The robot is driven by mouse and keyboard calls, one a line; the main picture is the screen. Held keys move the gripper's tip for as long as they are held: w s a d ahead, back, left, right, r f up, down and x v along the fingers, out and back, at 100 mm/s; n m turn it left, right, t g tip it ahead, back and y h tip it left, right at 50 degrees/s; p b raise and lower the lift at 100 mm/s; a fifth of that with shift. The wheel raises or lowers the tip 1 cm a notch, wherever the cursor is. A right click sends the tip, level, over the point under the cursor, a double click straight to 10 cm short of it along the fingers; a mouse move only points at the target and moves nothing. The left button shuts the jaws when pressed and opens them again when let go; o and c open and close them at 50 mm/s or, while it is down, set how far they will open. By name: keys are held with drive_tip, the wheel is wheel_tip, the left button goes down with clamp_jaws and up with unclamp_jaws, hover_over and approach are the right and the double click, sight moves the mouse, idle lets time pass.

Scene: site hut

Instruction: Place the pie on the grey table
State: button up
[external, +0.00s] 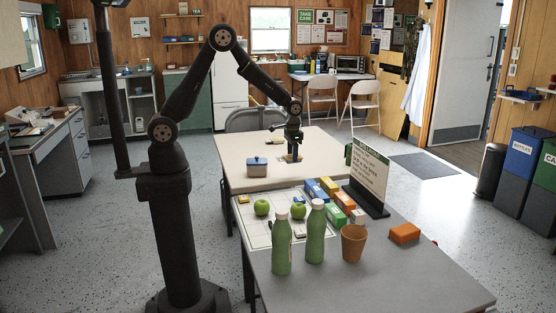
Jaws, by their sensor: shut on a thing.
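My gripper (291,155) points down over the cream table (322,147) behind the grey one. It is shut on a small yellowish thing (290,159), which I take to be the pie; the fingers hide much of it. I cannot tell whether it touches the cream tabletop or is just above it. The grey table (400,277) stands in front, nearer the camera, with its right front part bare.
The grey table holds green bottles (282,246), a brown cup (353,243), an orange block (404,233), green apples (262,207), several coloured boxes (345,201) and an upright sign (369,173). A blue-grey box (257,167) sits on the cream table, left of my gripper.

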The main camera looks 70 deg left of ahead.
drive_tip(key=s+d+r, duration=0.3)
drive_tip(key=s+d, duration=1.9)
drive_tip(key=d, duration=0.3)
drive_tip(key=w+a+f, duration=0.2)
drive_tip(key=w, duration=0.1)
drive_tip(key=w+a+f, duration=0.2)
drive_tip(key=w+f, duration=0.1)
drive_tip(key=w+a+f, duration=0.2)
drive_tip(key=w, duration=0.1)
drive_tip(key=shift+w+a+f, duration=0.1)
drive_tip(key=shift+a+f, duration=0.05)
drive_tip(key=shift+a, duration=0.1)
drive_tip(key=shift+f, duration=2)
drive_tip(key=shift+f, duration=0.15)
drive_tip(key=o, duration=1)
drive_tip(key=shift+o, duration=0.2)
